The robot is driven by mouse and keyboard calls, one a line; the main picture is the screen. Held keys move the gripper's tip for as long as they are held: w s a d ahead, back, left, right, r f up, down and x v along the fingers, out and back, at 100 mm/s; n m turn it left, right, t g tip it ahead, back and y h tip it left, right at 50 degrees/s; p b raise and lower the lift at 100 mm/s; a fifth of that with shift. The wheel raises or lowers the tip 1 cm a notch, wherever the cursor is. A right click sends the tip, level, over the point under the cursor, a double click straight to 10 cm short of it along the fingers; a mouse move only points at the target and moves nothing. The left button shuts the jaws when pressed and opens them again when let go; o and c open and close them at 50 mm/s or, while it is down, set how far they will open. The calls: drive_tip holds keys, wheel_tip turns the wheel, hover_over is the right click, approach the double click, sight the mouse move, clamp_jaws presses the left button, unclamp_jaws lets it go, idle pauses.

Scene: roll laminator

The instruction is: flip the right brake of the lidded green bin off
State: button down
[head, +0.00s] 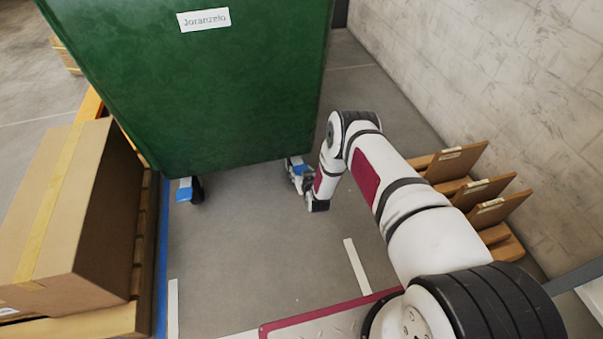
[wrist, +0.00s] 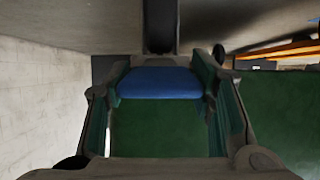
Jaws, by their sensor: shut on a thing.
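The green bin (head: 220,110) stands at the top of the head view, with a white label (head: 203,20) reading roughly "Joranzelo". Its lid is out of view. The right brake (head: 299,167) is a blue pedal at the bin's lower right caster. My gripper (head: 299,180) is low at this caster. In the wrist view the blue pedal (wrist: 160,84) lies between the two fingers of my gripper (wrist: 157,78), which is shut on it. The green bin wall (wrist: 155,130) shows beyond. The left brake (head: 184,190), also blue, sits at the lower left caster, apart from my gripper.
A wooden rack with upright brown boards (head: 470,185) stands along the pale wall (head: 500,70) at the right. The grey floor (head: 250,240) in front of the bin is clear.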

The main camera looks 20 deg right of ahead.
drive_tip(key=shift+w+r, duration=0.2)
drive_tip(key=shift+r, duration=0.1)
drive_tip(key=c, duration=0.7)
unclamp_jaws()
drive_tip(key=shift+s+f, duration=0.1)
drive_tip(key=shift+s, duration=0.3)
drive_tip(key=v, duration=1.1)
drive_tip(key=shift+s, duration=0.15)
drive_tip(key=shift+r, duration=0.25)
